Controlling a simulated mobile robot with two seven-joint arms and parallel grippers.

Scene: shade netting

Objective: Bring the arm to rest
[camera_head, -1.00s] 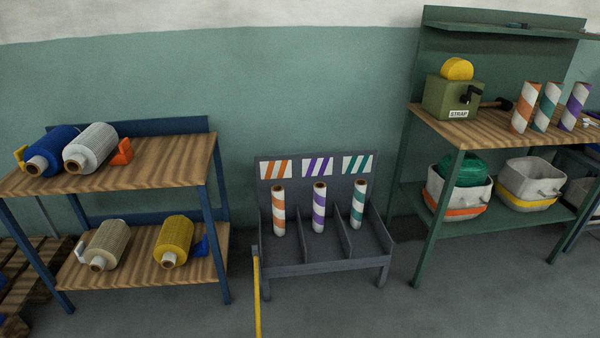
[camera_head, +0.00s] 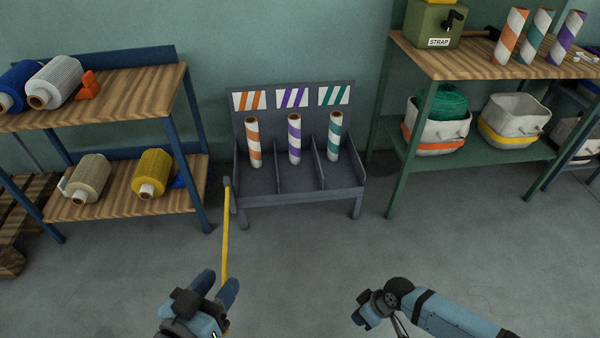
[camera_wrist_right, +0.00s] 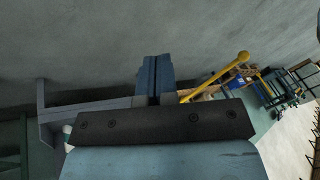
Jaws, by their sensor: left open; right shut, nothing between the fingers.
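My left gripper (camera_head: 216,286) is at the bottom of the head view, its two dark fingers apart and pointing away, with nothing between them. It is above bare floor, near the yellow strip. My right gripper (camera_head: 362,312) is to its right, low in front of the grey rack, with its blue arm coming in from the lower right. In the right wrist view the two blue fingers (camera_wrist_right: 155,78) are pressed together and hold nothing. Neither gripper touches any object.
The grey rack (camera_head: 295,198) holds three striped tubes, orange, purple and teal. A blue-legged shelf (camera_head: 120,100) with net rolls stands left. A green bench (camera_head: 450,65) with tubes, a strap box and bins stands right. The floor (camera_head: 300,265) between is clear.

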